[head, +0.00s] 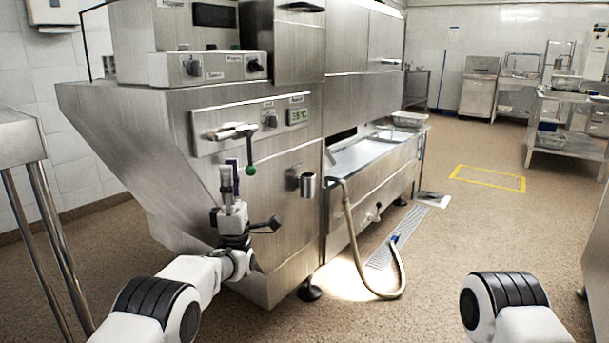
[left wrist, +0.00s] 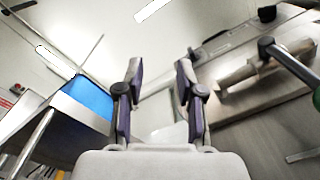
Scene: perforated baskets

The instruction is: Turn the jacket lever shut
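The jacket lever (head: 250,150) is a dark arm with a green knob (head: 250,170), hanging down from a metal valve fitting (head: 228,132) on the steel machine's front panel. My left gripper (head: 229,170) points up in front of the machine, just left of the green knob and apart from it. In the left wrist view its two fingers (left wrist: 160,65) are spread with nothing between them. The lever also shows in that view at the right edge (left wrist: 288,62), outside the fingers. My right gripper is out of view; only part of my right arm shows.
A metal cup-like spout (head: 308,184) sticks out right of the lever. A hose (head: 352,240) loops down to the floor. A steel table (head: 20,140) stands at the left.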

